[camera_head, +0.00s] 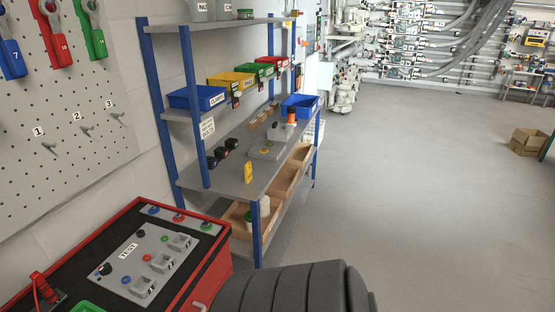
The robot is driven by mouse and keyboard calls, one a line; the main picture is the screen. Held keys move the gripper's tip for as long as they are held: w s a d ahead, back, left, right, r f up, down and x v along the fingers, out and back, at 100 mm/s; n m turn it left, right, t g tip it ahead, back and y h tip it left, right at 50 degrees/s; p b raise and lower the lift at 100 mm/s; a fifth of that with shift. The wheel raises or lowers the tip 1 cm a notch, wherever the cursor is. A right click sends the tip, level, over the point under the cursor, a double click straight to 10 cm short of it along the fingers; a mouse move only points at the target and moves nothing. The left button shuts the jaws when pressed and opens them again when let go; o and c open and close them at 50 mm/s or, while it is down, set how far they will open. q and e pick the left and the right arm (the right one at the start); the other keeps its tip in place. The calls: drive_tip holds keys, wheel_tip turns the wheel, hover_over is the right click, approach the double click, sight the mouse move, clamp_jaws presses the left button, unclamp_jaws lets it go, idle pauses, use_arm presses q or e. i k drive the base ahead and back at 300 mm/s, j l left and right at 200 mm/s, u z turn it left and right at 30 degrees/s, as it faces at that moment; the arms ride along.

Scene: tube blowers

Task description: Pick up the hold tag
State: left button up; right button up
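A small yellow tag (248,173), probably the hold tag, is at the front edge of the grey shelf board (225,181) of the blue-posted rack. It looks upright; its lettering is too small to read. Neither of my grippers shows in the head view, and nothing is seen touching the tag.
The rack's blue posts (189,105) stand beside the tag. Black round items (222,151) and a grey device (266,151) sit on the same board. Wooden bins (287,181) are below. A red-edged test bench (215,262) is at lower left. Open floor (430,190) lies right.

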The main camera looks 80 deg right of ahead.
sight(247, 168)
drive_tip(key=z, duration=2.5)
